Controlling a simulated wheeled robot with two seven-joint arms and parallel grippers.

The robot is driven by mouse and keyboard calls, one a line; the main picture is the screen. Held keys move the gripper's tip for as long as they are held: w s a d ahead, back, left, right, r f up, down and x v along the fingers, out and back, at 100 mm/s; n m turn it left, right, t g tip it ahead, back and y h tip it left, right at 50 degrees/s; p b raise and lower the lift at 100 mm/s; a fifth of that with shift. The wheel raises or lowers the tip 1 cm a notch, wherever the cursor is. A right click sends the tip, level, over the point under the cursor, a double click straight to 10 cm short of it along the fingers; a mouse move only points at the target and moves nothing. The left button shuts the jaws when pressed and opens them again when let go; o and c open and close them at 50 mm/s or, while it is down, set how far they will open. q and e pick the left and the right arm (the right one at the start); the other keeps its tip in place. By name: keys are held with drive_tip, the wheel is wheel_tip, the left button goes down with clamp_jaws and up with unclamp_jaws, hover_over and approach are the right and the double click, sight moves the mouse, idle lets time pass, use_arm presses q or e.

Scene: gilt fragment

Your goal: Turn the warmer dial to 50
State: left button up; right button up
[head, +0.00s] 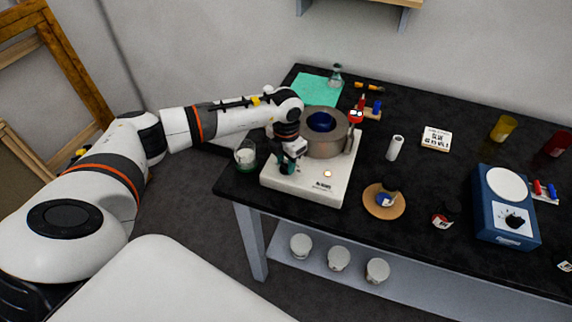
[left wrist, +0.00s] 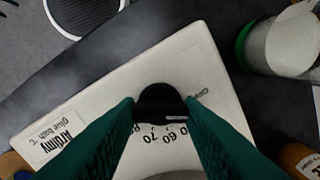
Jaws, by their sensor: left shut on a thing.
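The warmer (head: 308,187) is a white box at the table's left front, with a grey metal ring pot (head: 325,145) on top, blue inside. A small round light glows on it. In the left wrist view its white top (left wrist: 95,105) carries a "Glue bath °C" label. The black dial (left wrist: 160,98) has a pale line on its lower edge, and printed 60, 70 and part of 80 show below it. My right gripper is not in view.
A glass jar (head: 245,153) stands left of the warmer. A teal mat (head: 313,88) lies behind. Bare black table lies between them.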

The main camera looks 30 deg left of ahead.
sight(286, 164)
use_arm(q)
drive_tip(key=m+b, duration=0.4)
drive_tip(key=shift+f+m, duration=0.15)
drive_tip(key=shift+m, duration=0.15)
drive_tip(key=shift+r+m+b, duration=0.15)
drive_tip(key=shift+m+b, duration=0.7)
drive_tip(key=shift+m, duration=0.2)
drive_tip(key=shift+r+m+b, duration=0.1)
drive_tip(key=shift+m+b, duration=0.7)
drive_tip(key=shift+m, duration=0.25)
drive_tip(key=o, duration=1)
drive_tip(key=shift+r, duration=0.1)
wheel_tip(286, 164, up, 12)
drive_tip(key=b, duration=0.2)
drive_tip(key=shift+b, duration=0.3)
